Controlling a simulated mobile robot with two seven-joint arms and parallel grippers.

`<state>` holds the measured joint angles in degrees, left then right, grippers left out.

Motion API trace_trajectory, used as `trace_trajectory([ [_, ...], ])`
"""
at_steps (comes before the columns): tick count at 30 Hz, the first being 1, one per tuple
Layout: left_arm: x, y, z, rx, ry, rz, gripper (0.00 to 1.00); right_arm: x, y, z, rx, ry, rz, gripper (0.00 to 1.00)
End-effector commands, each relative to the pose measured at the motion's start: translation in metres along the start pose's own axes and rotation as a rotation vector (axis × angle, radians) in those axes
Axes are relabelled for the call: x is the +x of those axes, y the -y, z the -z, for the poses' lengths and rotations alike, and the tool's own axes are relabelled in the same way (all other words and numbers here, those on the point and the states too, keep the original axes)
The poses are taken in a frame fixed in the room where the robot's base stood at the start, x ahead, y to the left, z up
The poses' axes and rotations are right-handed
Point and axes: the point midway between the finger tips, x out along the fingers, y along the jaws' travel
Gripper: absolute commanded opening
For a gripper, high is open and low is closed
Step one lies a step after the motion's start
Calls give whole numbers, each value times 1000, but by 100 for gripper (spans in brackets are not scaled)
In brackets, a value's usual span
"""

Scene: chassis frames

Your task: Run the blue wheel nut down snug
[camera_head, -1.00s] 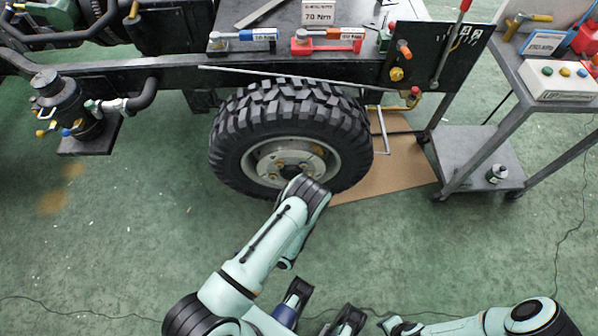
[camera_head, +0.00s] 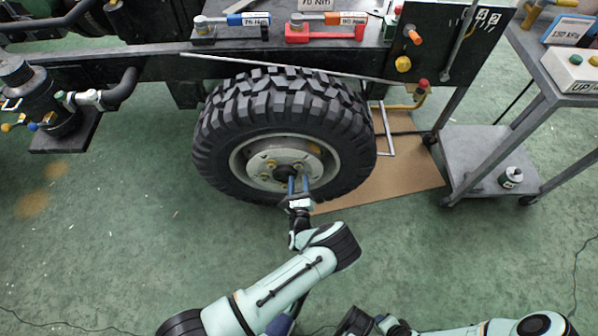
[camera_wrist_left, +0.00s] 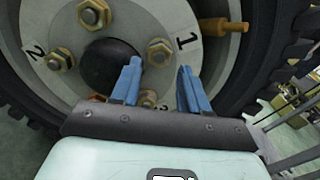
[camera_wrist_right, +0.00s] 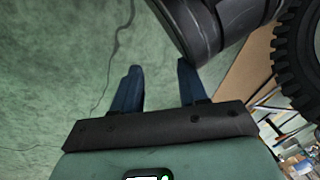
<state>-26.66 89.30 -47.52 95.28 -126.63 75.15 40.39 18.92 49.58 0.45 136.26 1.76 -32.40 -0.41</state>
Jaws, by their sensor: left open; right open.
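The wheel (camera_head: 215,150) is mounted on the chassis, with a pale hub disc and brass-coloured nuts around a dark centre cap; the cap also shows in the left wrist view (camera_wrist_left: 110,66). I cannot make out a blue nut. My left gripper (camera_head: 298,180) is open at the lower right of the hub. My right gripper (camera_wrist_right: 159,67) is open and empty above the floor.
A grey cart (camera_head: 480,160) stands at the right. Cardboard (camera_head: 410,185) lies beside the wheel. Green floor in front is mostly clear.

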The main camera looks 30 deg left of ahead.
Motion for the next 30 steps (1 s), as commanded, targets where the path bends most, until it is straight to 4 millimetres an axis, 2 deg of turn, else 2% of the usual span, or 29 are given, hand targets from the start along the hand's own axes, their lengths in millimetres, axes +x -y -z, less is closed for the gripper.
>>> trace_trajectory([
  [3, 22, -1, 1, 0, 2, -1, 45, 11, -10, -13, 11, 43, -18, 43],
  [9, 43, -1, 1, 0, 0, -1, 45, 18, -21, -26, 23, 85, -38, 43],
  [20, 47, 0, 0, 1, 0, -1, 45, 18, -23, -29, 26, 94, -42, 43],
  [21, 47, 0, 0, 1, 0, -1, 32, 18, -23, -29, 26, 94, -42, 43],
  [24, 47, 0, 0, 1, 0, -2, 3, 18, -23, -29, 25, 94, -42, 43],
  [30, 46, 0, -1, 44, 0, 0, 4, 15, -20, -26, 22, 84, -37, 43],
])
